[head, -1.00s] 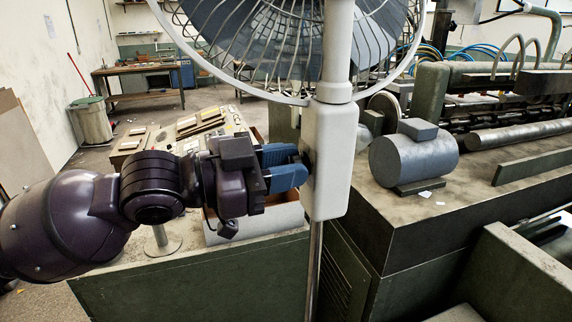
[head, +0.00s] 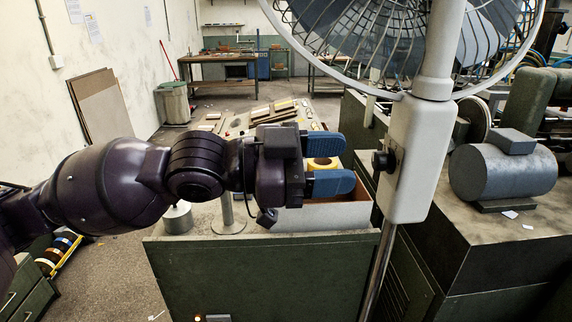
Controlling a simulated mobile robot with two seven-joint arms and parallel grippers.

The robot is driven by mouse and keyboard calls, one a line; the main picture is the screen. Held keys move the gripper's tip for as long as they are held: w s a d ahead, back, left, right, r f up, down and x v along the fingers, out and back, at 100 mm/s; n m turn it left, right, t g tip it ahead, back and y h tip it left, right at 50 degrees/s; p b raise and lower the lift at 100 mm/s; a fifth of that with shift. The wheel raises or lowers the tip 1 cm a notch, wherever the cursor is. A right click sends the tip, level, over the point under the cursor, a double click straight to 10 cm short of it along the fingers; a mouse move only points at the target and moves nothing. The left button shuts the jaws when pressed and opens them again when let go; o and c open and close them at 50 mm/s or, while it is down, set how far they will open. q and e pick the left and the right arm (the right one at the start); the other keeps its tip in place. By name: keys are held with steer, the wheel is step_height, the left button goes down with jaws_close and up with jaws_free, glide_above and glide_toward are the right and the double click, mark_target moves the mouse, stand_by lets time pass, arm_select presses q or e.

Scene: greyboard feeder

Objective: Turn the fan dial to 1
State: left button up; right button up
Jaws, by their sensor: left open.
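The fan (head: 385,40) stands at the upper right in the head view, with a round wire cage. Its pale control box (head: 417,160) hangs on the post below the cage. The dark fan dial (head: 383,161) sticks out of the box's left side. Its number markings cannot be read. My left gripper (head: 340,166) is open, with two blue fingers pointing right toward the dial. The fingertips are apart from the dial, a short way to its left, and hold nothing. My right gripper is not in view.
A green cabinet (head: 255,275) stands below my left arm, with an open box (head: 310,217) and a yellow roll (head: 321,163) on top. A grey motor (head: 503,172) sits on the machine at right.

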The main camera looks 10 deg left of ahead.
arm_select(q)
steer(key=v, duration=0.6)
steer(key=shift+b, duration=0.4)
